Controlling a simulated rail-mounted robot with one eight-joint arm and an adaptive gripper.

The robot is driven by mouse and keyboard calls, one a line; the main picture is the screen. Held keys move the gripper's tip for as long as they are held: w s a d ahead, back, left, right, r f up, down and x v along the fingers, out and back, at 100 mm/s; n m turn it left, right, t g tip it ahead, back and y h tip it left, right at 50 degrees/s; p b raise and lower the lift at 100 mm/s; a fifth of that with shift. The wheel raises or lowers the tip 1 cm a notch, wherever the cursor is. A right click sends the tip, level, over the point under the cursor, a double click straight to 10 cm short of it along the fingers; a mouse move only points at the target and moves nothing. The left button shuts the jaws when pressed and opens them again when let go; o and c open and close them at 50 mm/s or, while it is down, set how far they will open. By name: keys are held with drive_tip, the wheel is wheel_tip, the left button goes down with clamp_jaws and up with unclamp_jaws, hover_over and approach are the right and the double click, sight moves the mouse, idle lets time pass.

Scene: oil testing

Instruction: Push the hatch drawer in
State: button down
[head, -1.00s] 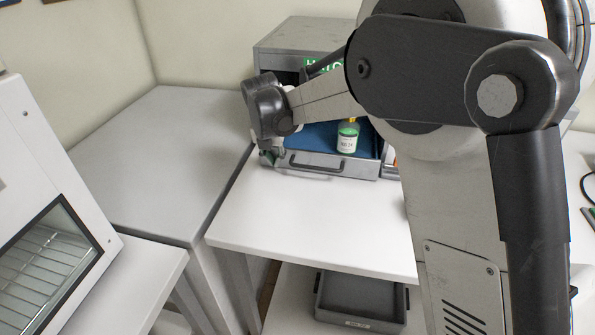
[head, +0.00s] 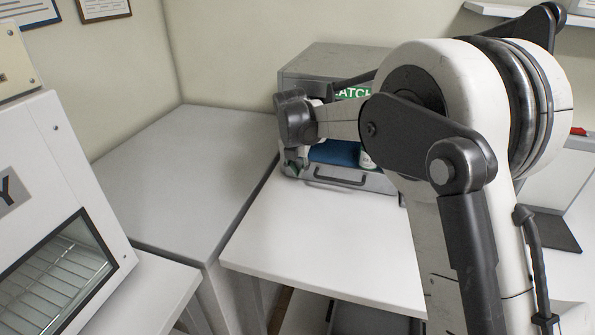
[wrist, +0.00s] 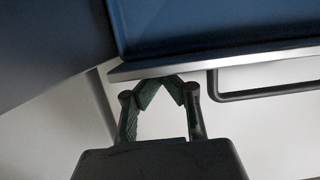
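The hatch drawer (head: 383,184) is a grey drawer with a blue floor, standing partly out of the grey hatch box (head: 330,59). Its front has a bar handle (head: 340,183). In the wrist view, the drawer's front edge (wrist: 225,62) and handle (wrist: 265,93) show above the gripper. My gripper (head: 293,166) is at the drawer's left front corner. In the wrist view its fingertips (wrist: 162,84) meet, empty, close against the front edge left of the handle; contact cannot be told for certain. A bottle (head: 367,160) in the drawer is partly hidden by my arm.
The hatch stands on a white table (head: 320,235) with bare room in front of the drawer. A grey cabinet top (head: 185,180) at left is clear. A white machine with a glass window (head: 60,270) stands at the front left.

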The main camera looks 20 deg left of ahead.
drive_tip(key=shift+w+d+r, duration=0.1)
drive_tip(key=shift+w, duration=0.1)
drive_tip(key=shift+s, duration=0.3)
drive_tip(key=s, duration=0.4)
drive_tip(key=shift+r+b, duration=0.3)
drive_tip(key=shift+b, duration=0.05)
drive_tip(key=v, duration=0.9)
drive_tip(key=s+d+r+m+t, duration=0.1)
drive_tip(key=s+d+r+m, duration=0.3)
drive_tip(key=d, duration=0.5)
drive_tip(key=s+d+r+m, duration=0.2)
drive_tip(key=d+m, duration=0.5)
drive_tip(key=d, duration=0.1)
drive_tip(key=s+d+r+m+t, duration=0.15)
drive_tip(key=s+d+m, duration=0.3)
drive_tip(key=d, duration=0.45)
drive_tip(key=s+d+f+m+t, duration=0.1)
drive_tip(key=s+d+f+m, duration=0.2)
drive_tip(key=s+d+m, duration=0.5)
drive_tip(key=s+d+f+m, duration=0.3)
drive_tip(key=s+d+m, duration=0.6)
drive_tip(key=m, duration=0.3)
drive_tip(key=shift+s+t+p, duration=0.3)
drive_tip(key=shift+s+t, duration=0.05)
drive_tip(key=shift+s, duration=0.3)
drive_tip(key=shift+f+m, duration=0.1)
drive_tip(key=shift+m, duration=0.15)
